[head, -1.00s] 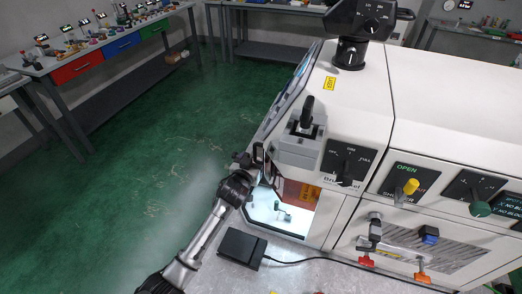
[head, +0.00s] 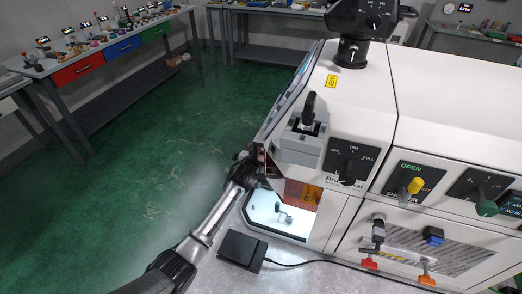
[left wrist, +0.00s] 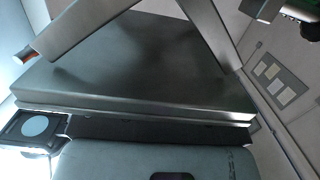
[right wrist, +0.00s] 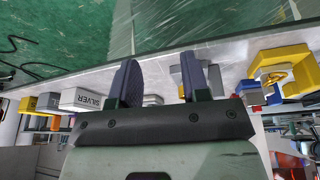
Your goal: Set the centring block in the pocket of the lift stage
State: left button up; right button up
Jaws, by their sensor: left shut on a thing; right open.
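My left gripper (head: 259,158) is at the left side of the machine, beside the lit opening, and its fingertips are partly hidden by the machine. In the left wrist view a large flat grey metal block (left wrist: 140,70), which I take for the centring block, fills the space in front of the gripper body and hides the fingers. A dark square plate with a pale round disc (left wrist: 35,125) shows at the left edge; I cannot tell whether it is the lift stage. No pocket is clearly visible. My right gripper (right wrist: 158,65) is open and empty.
The machine (head: 440,110) has a grey lever unit (head: 301,145) above the lit opening (head: 277,222). A small grey-green part (head: 283,213) stands inside. A black pad (head: 242,250) with a cable lies in front. A silver-labelled box (right wrist: 83,98) and yellow parts (right wrist: 285,72) lie beyond my right gripper.

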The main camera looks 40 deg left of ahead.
pick_arm(q)
jog(key=shift+w, duration=0.15)
jog(key=shift+f, duration=0.15)
jog(key=o, duration=1)
jog(key=shift+o, duration=0.2)
jog(key=shift+r, duration=0.3)
jog(key=p+v, duration=0.2)
jog(key=v, duration=1)
jog(key=shift+f, duration=0.15)
